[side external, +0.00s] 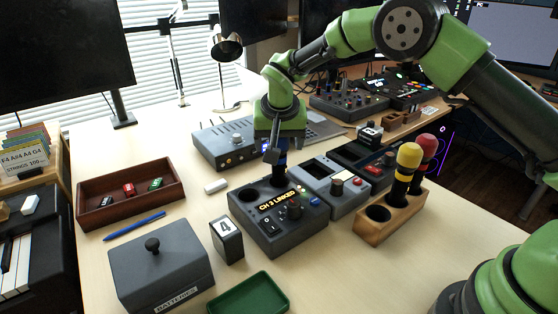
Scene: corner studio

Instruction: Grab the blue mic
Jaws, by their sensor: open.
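The blue mic (282,160) stands in the dark grey dock box (292,243) whose lit label reads "CH 3 LINKED". Only a little of its blue head and dark handle shows, since my gripper (275,152) hides most of it. My gripper points down at the mic's head from above, with a dark finger in front of it. It is open, and I cannot tell whether the fingers touch the mic. A yellow mic (408,157) and a red mic (428,148) stand upright in a wooden holder (393,229), which has one empty hole at its front left.
A grey recorder-like box (345,207) stands close right of the dock. A grey audio box (210,150) is behind. A block marked 4 (228,240), a lidded batteries box (150,285) and a green tray (250,299) are in front. A wooden tray (95,217) is left.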

